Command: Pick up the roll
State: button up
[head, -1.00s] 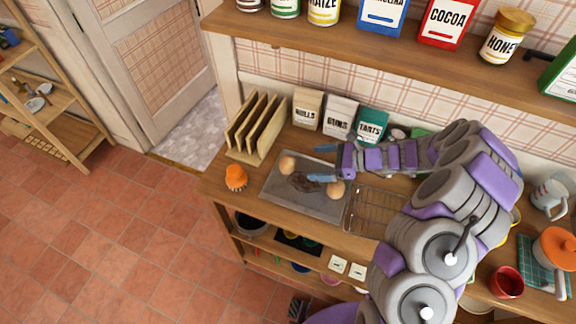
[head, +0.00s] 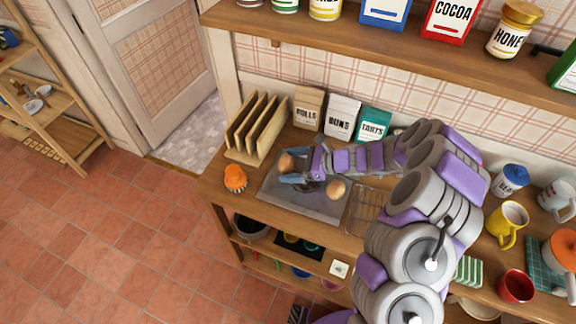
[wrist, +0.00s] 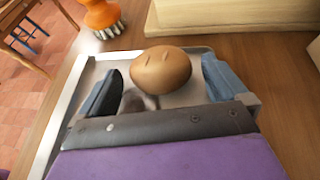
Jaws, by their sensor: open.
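A round brown roll (head: 287,163) lies on the left part of a grey metal tray (head: 310,203) on the counter. In the wrist view this roll (wrist: 161,71) lies between and slightly ahead of the two blue fingertips. My gripper (head: 293,168) is open, with one finger on each side of the roll; the wrist view shows the gripper (wrist: 160,88) with gaps to both sides. A second roll (head: 336,188) sits to the right on the tray. A dark patch on the tray shows partly below my gripper.
An orange brush-like object (head: 235,178) stands left of the tray, and a wooden rack (head: 256,128) stands behind it. Paper bags, including one marked ROLLS (head: 308,108), line the wall. A wire rack (head: 366,207) lies right of the tray.

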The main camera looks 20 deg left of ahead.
jog(key=shift+f, duration=0.1)
jog(key=shift+c, duration=0.2)
jog(key=c, duration=1)
jog(key=shift+c, duration=0.2)
